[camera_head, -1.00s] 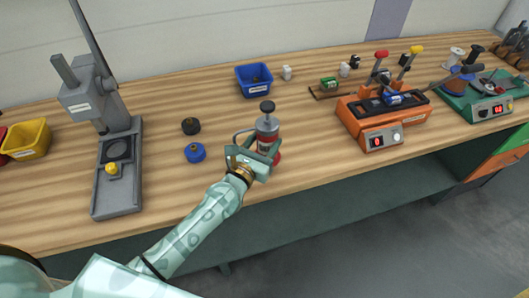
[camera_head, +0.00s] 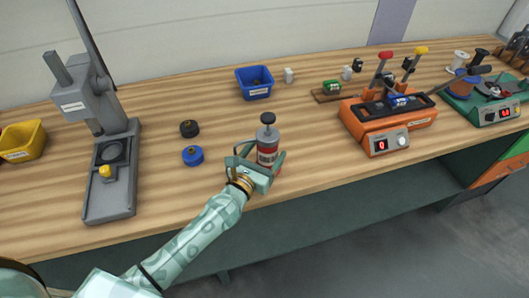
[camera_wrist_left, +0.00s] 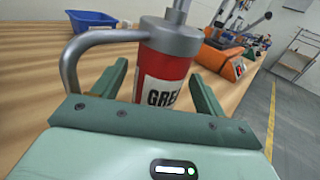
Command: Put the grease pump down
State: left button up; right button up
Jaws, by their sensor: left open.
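The grease pump (camera_head: 267,150) is a red cylinder with a grey head, a dark top knob and a side spout. It stands upright on the wooden bench (camera_head: 330,163) near the front edge. My left gripper (camera_head: 264,166) is around its lower body, with the jaws open. In the left wrist view the grease pump (camera_wrist_left: 165,78) stands between the two fingers (camera_wrist_left: 160,90), with a visible gap on the left side. Its label partly reads "GRE". Its base is hidden behind my gripper. My right gripper is out of view.
A blue cap (camera_head: 193,155) and a black cap (camera_head: 189,128) lie left of the pump. A grey press (camera_head: 112,175) stands further left. A blue bin (camera_head: 255,83) is behind, and an orange machine (camera_head: 390,125) is to the right. Bare bench lies between the pump and the orange machine.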

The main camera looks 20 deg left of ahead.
pick_arm(q)
jog(key=shift+s+r, duration=0.1)
jog(key=shift+r, duration=0.1)
jog(key=s, duration=0.4)
jog(key=s+a, duration=0.1)
jog(key=s, duration=0.2)
jog(key=s+a, duration=0.1)
jog(key=s, duration=0.3)
jog(key=shift+s+a, duration=0.15)
jog(key=shift+s, duration=0.15)
